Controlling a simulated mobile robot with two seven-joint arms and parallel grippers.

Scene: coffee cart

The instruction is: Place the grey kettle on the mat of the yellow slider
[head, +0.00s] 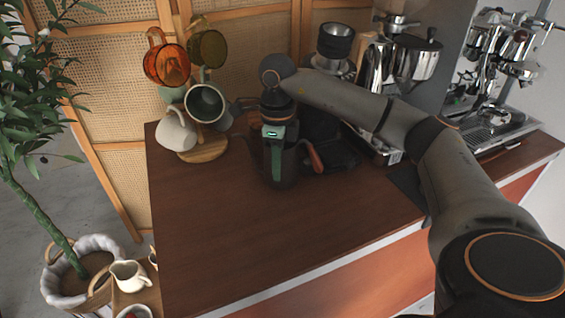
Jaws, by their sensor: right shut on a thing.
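The dark grey kettle (313,158) is mostly hidden behind my right gripper (279,180). Its reddish-brown handle shows to the right, and what looks like its thin spout shows to the left. My right gripper points down at the kettle and is shut on it; its fingertips are hard to make out against the dark body. I cannot tell whether the kettle touches the counter. A dark mat (408,188) lies partly under my right forearm near the counter's front edge. I cannot make out a yellow slider. My left gripper is not in view.
A mug tree (204,150) with several mugs stands at the back left of the brown counter (230,225). A grinder, metal jugs and an espresso machine (505,130) stand at the back right. The front left of the counter is clear. A potted plant stands left.

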